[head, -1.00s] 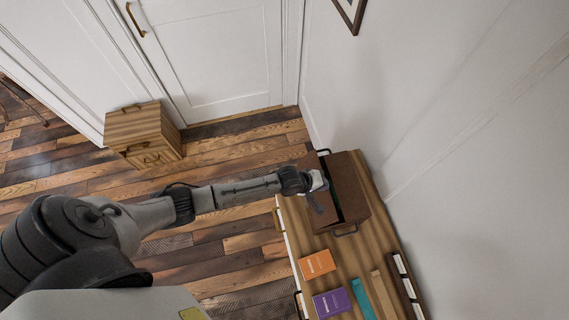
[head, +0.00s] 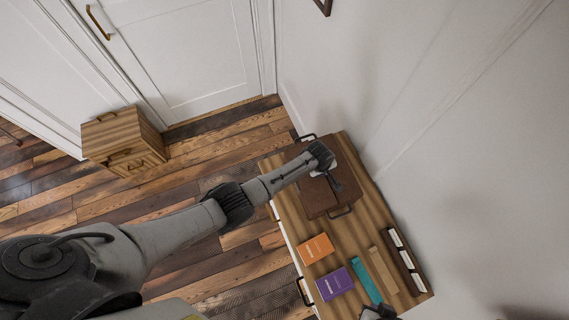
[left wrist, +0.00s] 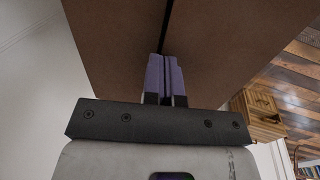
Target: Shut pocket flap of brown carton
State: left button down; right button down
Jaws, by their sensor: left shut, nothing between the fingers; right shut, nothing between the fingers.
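The brown carton (head: 316,198) lies on the wooden cabinet top, with a dark handle at each end. Its upper side shows as brown panels, partly hidden by my left arm. In the left wrist view, two brown panels (left wrist: 230,45) fill the top, with a narrow dark seam between them. My left gripper (head: 335,184) is over the carton; its purple fingers (left wrist: 165,62) are together and empty at the seam. I cannot tell whether they touch. My right gripper (head: 378,312) shows only as a dark part at the bottom edge, over the cabinet's near end.
On the cabinet top (head: 352,237) are an orange box (head: 316,248), a purple box (head: 334,284), a teal strip (head: 366,280) and a dark rack (head: 404,262). The wall is close on the right. A small wooden chest (head: 122,140) stands by the white door.

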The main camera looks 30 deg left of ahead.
pick_arm(q)
jog(key=shift+w+d+f, duration=0.1)
jog(key=shift+f, duration=0.05)
pick_arm(e)
jog(key=shift+d+f, duration=0.1)
jog(key=shift+d, duration=0.2)
dwell(0.4)
